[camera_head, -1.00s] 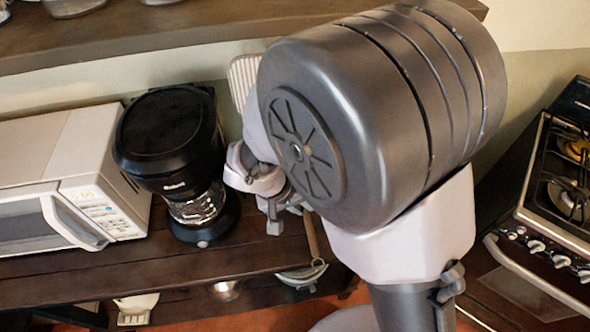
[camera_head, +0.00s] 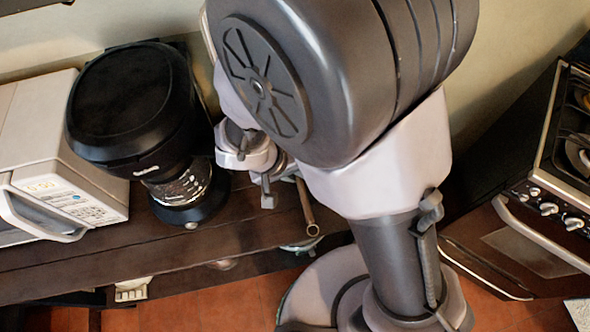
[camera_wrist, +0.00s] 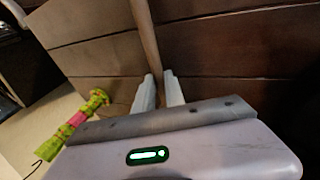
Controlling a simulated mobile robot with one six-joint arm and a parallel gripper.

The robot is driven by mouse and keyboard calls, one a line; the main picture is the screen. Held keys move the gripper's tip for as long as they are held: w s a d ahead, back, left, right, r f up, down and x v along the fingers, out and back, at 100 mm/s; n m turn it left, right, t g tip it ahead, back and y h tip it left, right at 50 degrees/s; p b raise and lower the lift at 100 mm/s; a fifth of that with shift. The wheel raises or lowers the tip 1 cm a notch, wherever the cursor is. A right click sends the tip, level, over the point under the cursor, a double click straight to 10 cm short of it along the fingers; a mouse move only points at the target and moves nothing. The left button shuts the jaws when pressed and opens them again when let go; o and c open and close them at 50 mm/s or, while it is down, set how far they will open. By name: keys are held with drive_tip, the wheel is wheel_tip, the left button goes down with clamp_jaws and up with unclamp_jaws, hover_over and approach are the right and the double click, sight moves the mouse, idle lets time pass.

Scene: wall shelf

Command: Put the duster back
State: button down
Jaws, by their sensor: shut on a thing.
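My gripper (camera_wrist: 158,90) is shut on a thin brown wooden stick (camera_wrist: 146,35), which looks like the duster's handle. The stick runs away from the fingers across dark wooden boards in the wrist view. In the head view the stick's end (camera_head: 312,230) shows just right of my gripper (camera_head: 268,190), over the counter's front edge. No duster head shows on it; my arm hides part of the area. A green-yellow and pink patterned thing (camera_wrist: 78,119) is left of my gripper in the wrist view; I cannot tell what it is.
A black coffee maker (camera_head: 130,105) stands close left of my gripper on the dark wooden counter (camera_head: 150,250). A white microwave (camera_head: 45,160) is further left. A stove (camera_head: 540,225) stands at the right. Red floor tiles (camera_head: 220,300) lie in front.

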drive_tip(key=c, duration=1.7)
unclamp_jaws()
drive_tip(key=shift+w+f, duration=0.1)
drive_tip(key=shift+f, duration=0.05)
